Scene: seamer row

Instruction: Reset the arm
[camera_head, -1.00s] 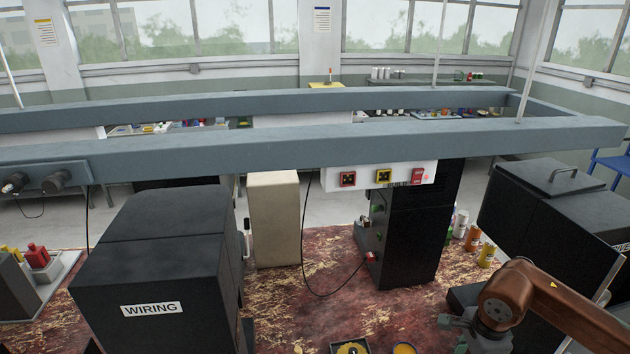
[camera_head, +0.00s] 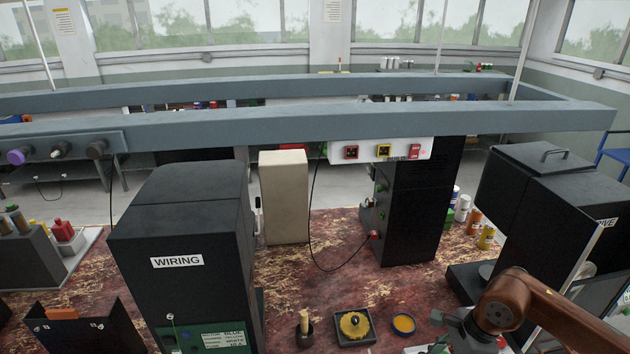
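My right arm (camera_head: 560,310) comes in from the lower right, brown with a grey wrist. Its gripper (camera_head: 446,332) is at the bottom edge, partly cut off, over the front right of the bench. It is right of a small orange-yellow dish (camera_head: 403,324). I cannot tell whether its fingers are open or shut, or whether they touch anything. My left arm and gripper are not in view.
The black WIRING machine (camera_head: 180,225) stands left of centre on the worn red bench (camera_head: 335,285). A black tray (camera_head: 368,336) with a yellow piece is at the front. A black machine (camera_head: 540,205) stands right. A grey beam (camera_head: 300,122) crosses above.

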